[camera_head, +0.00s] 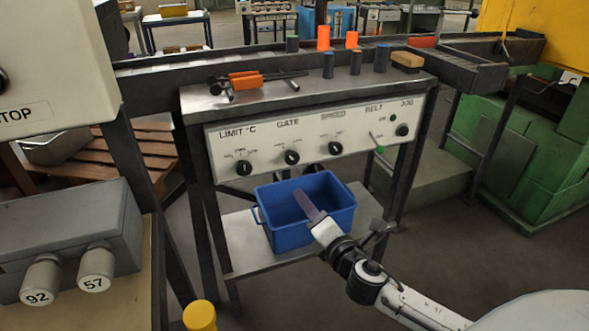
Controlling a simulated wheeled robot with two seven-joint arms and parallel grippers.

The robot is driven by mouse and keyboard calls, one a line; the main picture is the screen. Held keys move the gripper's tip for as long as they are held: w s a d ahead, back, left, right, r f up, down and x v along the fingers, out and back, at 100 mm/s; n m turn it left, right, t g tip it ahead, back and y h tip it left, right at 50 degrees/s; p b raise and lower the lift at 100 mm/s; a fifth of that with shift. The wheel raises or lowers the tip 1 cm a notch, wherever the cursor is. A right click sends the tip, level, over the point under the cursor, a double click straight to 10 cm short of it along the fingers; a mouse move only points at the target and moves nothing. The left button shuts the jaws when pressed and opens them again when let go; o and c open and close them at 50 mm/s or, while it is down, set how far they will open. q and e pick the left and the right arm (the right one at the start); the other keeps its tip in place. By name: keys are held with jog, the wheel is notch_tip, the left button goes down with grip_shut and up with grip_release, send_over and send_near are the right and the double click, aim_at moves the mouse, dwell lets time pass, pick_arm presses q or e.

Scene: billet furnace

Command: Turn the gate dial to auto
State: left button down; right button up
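The gate dial (291,157) is a round black knob on the white control panel (365,143), under the printed word GATE. Its position marks are too small to read, and I cannot tell which one it points to. My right gripper (301,196) comes in from the lower right. It is below the panel, in front of or over the blue bin (292,239), and apart from the gate dial. Its narrow purplish-grey end shows, but I cannot tell whether the fingers are open or shut. My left gripper is not in view.
Other black dials sit left (243,168) and right (335,148) of the gate dial. A green-tipped lever (379,149) juts out under BELT. A grey box (70,235) is at the lower left.

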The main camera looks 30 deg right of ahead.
aim_at(293, 160)
jog(key=w+d+r+n, duration=0.1)
jog(key=w, duration=0.3)
jog(key=w+d+r, duration=0.2)
jog(key=w, duration=0.2)
jog(key=w+d+r+n+t+h, duration=0.1)
jog(key=w, duration=0.3)
jog(key=shift+d+r+n+b, duration=0.15)
jog(key=shift+r+n+b, duration=0.05)
jog(key=shift+n+b, duration=0.15)
jog(key=c, duration=1)
